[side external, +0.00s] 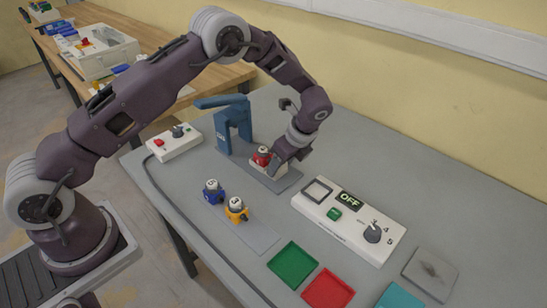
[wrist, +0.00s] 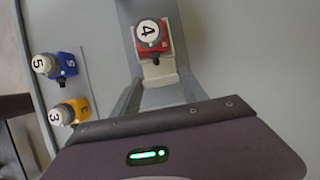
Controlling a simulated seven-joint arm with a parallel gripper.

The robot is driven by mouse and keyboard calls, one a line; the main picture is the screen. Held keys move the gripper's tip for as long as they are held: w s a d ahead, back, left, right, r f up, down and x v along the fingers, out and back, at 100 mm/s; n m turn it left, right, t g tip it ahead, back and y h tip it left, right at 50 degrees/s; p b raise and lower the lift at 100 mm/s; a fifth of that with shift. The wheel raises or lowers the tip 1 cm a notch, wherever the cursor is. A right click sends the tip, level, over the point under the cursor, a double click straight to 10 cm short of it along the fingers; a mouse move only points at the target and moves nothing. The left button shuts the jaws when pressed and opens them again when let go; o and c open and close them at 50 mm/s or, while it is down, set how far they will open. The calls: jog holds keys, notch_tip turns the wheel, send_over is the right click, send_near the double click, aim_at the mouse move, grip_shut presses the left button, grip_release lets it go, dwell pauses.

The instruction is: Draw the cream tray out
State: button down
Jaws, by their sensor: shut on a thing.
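The cream tray (side external: 262,168) sits on the grey base plate in front of the blue press (side external: 230,128). It carries a red box (side external: 262,156) with a round white top marked 4. In the wrist view the cream tray (wrist: 152,68) shows under the red box (wrist: 150,42), its near end toward me. My gripper (side external: 276,165) reaches down at the tray's right side and is shut on its near end. The exact contact of the fingertips (wrist: 158,80) is partly hidden by the arm and fingers.
A blue box (side external: 213,191) and a yellow box (side external: 236,209) stand on a grey strip at the front. A white panel reading OFF (side external: 348,222) lies to the right. Green (side external: 293,265) and red (side external: 327,291) squares lie nearer. A small control box (side external: 174,142) stands left.

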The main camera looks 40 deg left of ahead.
jog(key=c, duration=0.7)
grip_release()
jog(key=shift+d, duration=0.4)
jog(key=shift+o, duration=0.5)
jog(key=shift+a, duration=0.1)
jog(key=shift+r, duration=0.1)
jog(key=v, duration=0.7)
